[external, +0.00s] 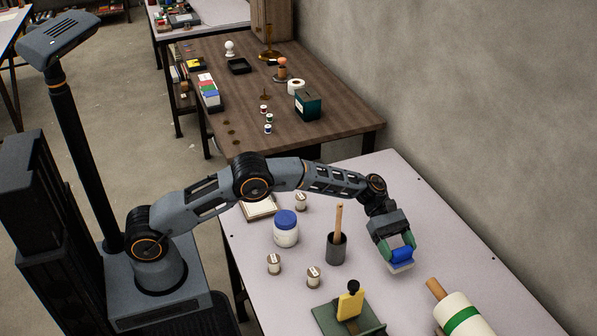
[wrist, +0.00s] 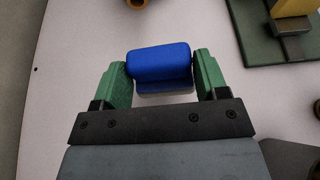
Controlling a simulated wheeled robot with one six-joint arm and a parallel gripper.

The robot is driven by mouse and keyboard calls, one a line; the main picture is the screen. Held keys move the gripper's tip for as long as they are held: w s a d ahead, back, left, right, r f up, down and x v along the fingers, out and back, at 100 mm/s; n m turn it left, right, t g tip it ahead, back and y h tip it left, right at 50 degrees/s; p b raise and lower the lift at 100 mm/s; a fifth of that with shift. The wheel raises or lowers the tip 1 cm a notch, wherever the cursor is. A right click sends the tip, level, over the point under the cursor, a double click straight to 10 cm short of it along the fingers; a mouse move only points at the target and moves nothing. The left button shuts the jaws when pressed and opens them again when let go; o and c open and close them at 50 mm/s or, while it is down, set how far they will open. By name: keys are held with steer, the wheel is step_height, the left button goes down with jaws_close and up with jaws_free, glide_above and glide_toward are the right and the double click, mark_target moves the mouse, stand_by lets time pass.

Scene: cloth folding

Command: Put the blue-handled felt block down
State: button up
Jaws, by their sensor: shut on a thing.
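The blue-handled felt block (external: 401,256) has a blue handle over a pale base. My gripper (external: 397,248) is shut on it, with a green finger on each side of the handle. In the wrist view the block (wrist: 160,62) sits between the two fingertips of my gripper (wrist: 160,72). Its pale base shows just below the handle. The block is over the right part of the white table (external: 460,258). I cannot tell whether its base touches the tabletop.
A dark cup with a wooden stick (external: 336,249) and a blue-lidded jar (external: 286,230) stand left of my gripper. A green base with a yellow part (external: 348,312) is in front. A roll with a green band (external: 463,318) lies front right. Bare tabletop surrounds the block.

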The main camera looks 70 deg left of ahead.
steer(key=shift+f, duration=1.8)
steer(key=shift+f, duration=0.1)
steer(key=shift+f, duration=0.15)
steer(key=o, duration=0.9)
steer(key=shift+o, duration=0.2)
steer(key=shift+r, duration=0.3)
steer(key=v, duration=1.2)
steer(key=shift+r+p, duration=0.1)
steer(key=shift+p, duration=0.2)
